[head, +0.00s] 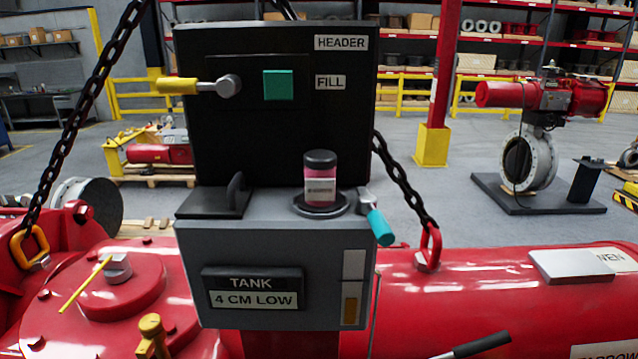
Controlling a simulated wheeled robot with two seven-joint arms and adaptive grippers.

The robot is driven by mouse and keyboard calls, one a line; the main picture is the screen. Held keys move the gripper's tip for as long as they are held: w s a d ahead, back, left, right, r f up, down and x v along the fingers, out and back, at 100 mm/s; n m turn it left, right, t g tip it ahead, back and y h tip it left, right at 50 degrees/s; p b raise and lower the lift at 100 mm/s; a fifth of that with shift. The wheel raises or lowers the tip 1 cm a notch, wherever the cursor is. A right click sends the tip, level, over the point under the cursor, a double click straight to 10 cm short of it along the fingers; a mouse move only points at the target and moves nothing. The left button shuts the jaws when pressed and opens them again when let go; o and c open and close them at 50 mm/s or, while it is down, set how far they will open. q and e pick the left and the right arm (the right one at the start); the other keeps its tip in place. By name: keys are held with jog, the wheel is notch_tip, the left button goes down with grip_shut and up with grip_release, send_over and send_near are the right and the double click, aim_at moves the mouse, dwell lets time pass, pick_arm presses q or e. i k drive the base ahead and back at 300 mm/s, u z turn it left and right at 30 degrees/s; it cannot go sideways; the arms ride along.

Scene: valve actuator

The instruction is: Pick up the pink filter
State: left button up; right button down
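The pink filter (320,171) stands upright on a dark round seat on top of the grey tank box (215,244), right of its middle. It is a small cylinder with a black cap, a pink band and a pale label. Neither of my grippers shows in the head view.
A black panel (240,130) with a yellow-handled lever (178,86) and a green square (278,85) rises behind the filter. A teal-handled lever (380,227) sits close to its right. Chains (395,180) hang on both sides. A black bracket (236,193) stands left on the box top.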

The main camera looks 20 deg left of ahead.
aim_at(320, 197)
jog(key=z, duration=0.7)
jog(key=k, duration=1.2)
jog(key=u, duration=1.1)
